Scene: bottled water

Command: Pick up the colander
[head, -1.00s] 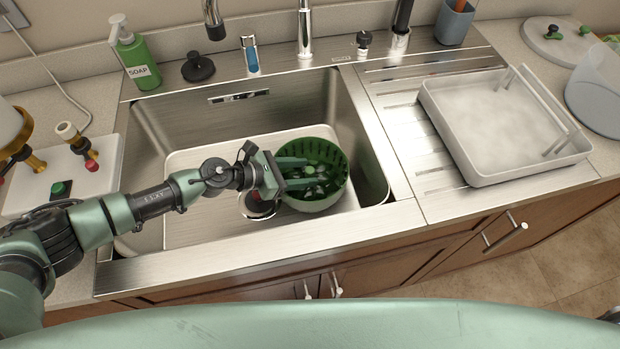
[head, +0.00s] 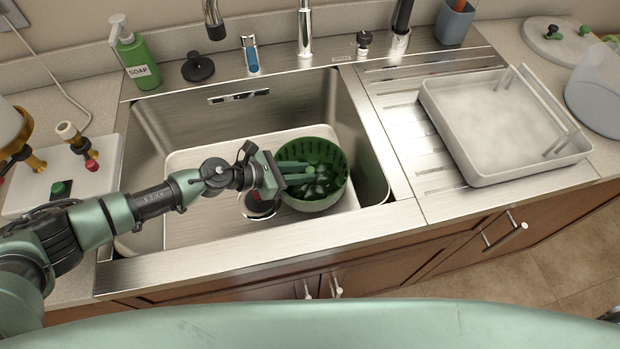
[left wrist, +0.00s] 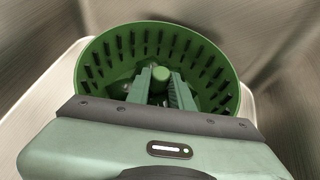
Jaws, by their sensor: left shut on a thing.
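The colander (head: 322,152) is a round green basket with slotted walls and a pale bowl-like underside. It sits upright in the right part of the sink. It also fills the upper middle of the left wrist view (left wrist: 150,38). My left gripper (head: 311,172) reaches into it from the left. In the left wrist view its fingers (left wrist: 157,80) are close together at a green knob in the colander's middle, shut on it. The fingers hide part of the colander's floor. My right gripper is not in view.
The steel sink (head: 190,125) holds a pale tray (head: 190,225) under the colander. A dark round item (head: 257,206) lies just left of the colander. A faucet (head: 304,35) stands behind the sink. A white dish rack (head: 465,135) stands to the right.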

